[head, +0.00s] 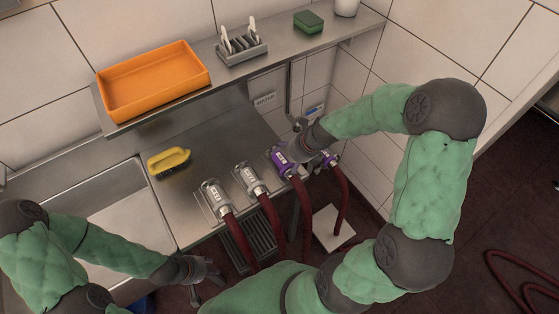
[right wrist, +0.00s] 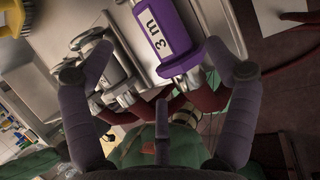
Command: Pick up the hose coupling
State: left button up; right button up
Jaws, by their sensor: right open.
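Several hose couplings with dark red hoses stand in a row at the steel counter's edge. Two are silver: one silver coupling (head: 214,193) at the left and another silver coupling (head: 250,179) beside it. A purple coupling (head: 281,162) follows, and a smaller-looking purple-marked coupling (head: 328,159) is at the far right. In the right wrist view the purple coupling (right wrist: 184,38) shows a white "3 m" label. My right gripper (head: 300,140) is open; its fingers spread beside the purple coupling, with a silver coupling (right wrist: 104,66) near the left finger. My left gripper (head: 207,282) is open and empty, low in front of the counter.
A yellow scrubber (head: 168,161) lies on the counter beside the sink (head: 110,215). The shelf above holds an orange tray (head: 155,85), a grey rack (head: 242,48) and a green sponge (head: 309,21). A tiled wall is close behind my right gripper. A white plate (head: 331,232) lies below.

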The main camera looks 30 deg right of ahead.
aim_at(283, 163)
jog(key=b+x, duration=0.2)
jog(key=x, duration=0.2)
jog(key=shift+d+f, duration=0.15)
jog(key=shift+f, duration=0.05)
jog(key=shift+w+f+b, duration=0.15)
jog(key=shift+f+b, duration=0.15)
jog(key=shift+f, duration=0.05)
jog(key=shift+r, duration=0.1)
jog(key=c, duration=1.5)
